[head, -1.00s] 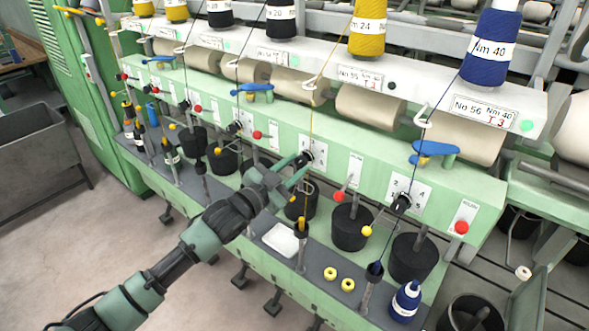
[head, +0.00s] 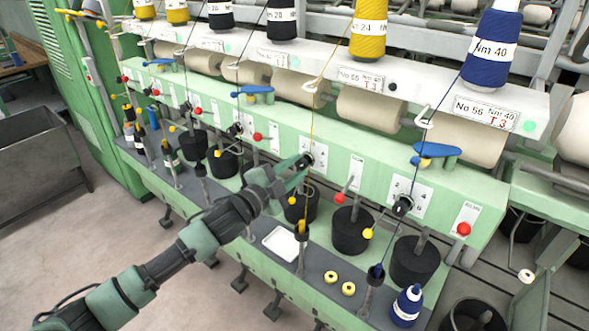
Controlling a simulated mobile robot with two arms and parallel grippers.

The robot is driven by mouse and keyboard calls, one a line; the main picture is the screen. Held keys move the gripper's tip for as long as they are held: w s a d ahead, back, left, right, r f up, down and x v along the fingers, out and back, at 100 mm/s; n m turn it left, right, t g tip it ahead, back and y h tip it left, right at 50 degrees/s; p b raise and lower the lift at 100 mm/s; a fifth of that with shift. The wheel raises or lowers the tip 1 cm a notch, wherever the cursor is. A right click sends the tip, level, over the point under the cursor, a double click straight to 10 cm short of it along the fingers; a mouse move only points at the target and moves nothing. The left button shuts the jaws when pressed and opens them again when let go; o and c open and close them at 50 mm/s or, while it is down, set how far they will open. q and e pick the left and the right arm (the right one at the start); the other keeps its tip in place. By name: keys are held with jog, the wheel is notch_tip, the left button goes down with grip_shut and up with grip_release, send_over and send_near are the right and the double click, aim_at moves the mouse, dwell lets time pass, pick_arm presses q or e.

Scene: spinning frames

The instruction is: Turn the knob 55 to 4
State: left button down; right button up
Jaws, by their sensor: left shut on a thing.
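Knob 55 (head: 307,159) is a small black knob on a white plate on the pale green front rail, below the label marked No 55 (head: 361,77). My left gripper (head: 304,162) reaches it from the lower left and is shut on it. The fingers cover part of the knob and its plate, so the pointer and numbers cannot be read. A yellow thread (head: 313,115) runs down close beside the knob. My right gripper is not in view.
A similar knob (head: 403,205) with a numbered plate sits to the right. Red-ball (head: 340,198) and yellow-ball levers stand near the rail. Black cans (head: 351,230), a white tray (head: 281,243) and yellow rings (head: 348,289) are below. Open floor lies at the lower left.

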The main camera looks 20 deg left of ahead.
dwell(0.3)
pick_arm(q)
jog(key=c, duration=1.1)
grip_release()
jog(key=b+v, duration=0.3)
jog(key=v, duration=0.4)
jog(key=shift+s+a, duration=0.1)
jog(key=shift+s, duration=0.3)
